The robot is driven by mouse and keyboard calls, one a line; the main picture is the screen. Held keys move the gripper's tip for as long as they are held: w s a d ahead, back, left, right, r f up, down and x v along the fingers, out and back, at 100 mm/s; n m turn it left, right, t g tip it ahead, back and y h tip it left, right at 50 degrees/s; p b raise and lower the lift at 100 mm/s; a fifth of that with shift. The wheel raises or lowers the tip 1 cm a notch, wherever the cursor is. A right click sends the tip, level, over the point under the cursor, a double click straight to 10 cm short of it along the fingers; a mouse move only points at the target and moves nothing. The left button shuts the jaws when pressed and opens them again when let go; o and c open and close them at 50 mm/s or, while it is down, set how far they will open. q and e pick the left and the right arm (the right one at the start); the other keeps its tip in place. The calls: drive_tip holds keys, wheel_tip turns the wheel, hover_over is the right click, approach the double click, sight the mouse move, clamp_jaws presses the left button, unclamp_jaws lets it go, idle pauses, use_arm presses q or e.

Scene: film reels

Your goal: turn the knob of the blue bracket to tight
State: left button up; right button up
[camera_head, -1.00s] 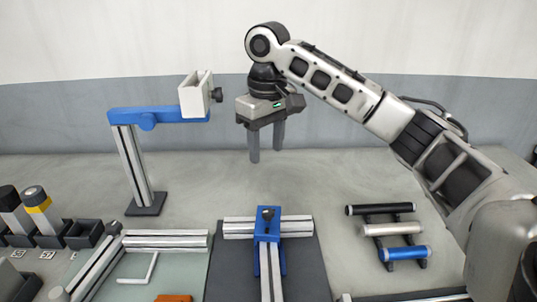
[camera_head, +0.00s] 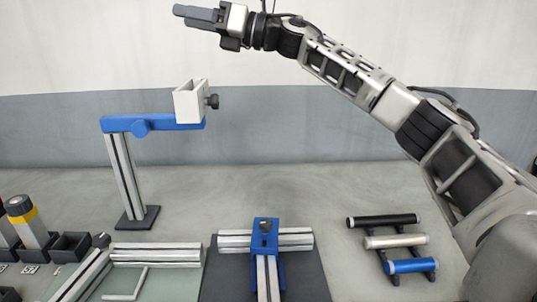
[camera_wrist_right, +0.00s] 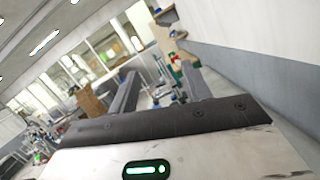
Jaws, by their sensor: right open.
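A blue bracket (camera_head: 266,240) sits on a dark mat at the bottom middle of the head view, where a crosswise and a lengthwise silver rail meet. A dark knob (camera_head: 265,226) stands on top of it; its tightness cannot be told. My right gripper (camera_head: 184,16) is high at the top of the head view, pointing left, well above and away from the bracket. In the right wrist view its two fingers (camera_wrist_right: 158,90) are apart with nothing between them. My left gripper is not in view.
A stand with a blue arm (camera_head: 155,123) carries a white holder (camera_head: 190,101) with a dark side knob (camera_head: 212,101). Right of the mat (camera_head: 308,280) is a rack with black, silver and blue tubes (camera_head: 412,266). Loose rails (camera_head: 155,254) and black bins (camera_head: 70,247) lie left.

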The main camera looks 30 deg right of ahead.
drive_tip(key=s+f+n+g+h+b, duration=0.1)
drive_tip(key=s+f+n+g, duration=0.15)
drive_tip(key=f+n, duration=0.2)
drive_tip(key=s+f+n+g+h, duration=0.1)
drive_tip(key=f+n+g, duration=0.2)
drive_tip(key=f+g, duration=0.15)
drive_tip(key=n+g+h+b, duration=0.5)
drive_tip(key=n+g+h, duration=0.15)
drive_tip(key=h, duration=0.25)
approach(266, 222)
use_arm(q)
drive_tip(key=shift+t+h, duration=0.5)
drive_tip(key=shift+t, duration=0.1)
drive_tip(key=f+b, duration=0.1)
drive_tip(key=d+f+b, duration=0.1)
drive_tip(key=b, duration=0.1)
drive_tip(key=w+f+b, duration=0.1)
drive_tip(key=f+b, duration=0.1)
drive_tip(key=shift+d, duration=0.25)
use_arm(e)
drive_tip(key=shift+m, duration=0.5)
drive_tip(key=x, duration=0.8)
drive_tip(key=c, duration=1)
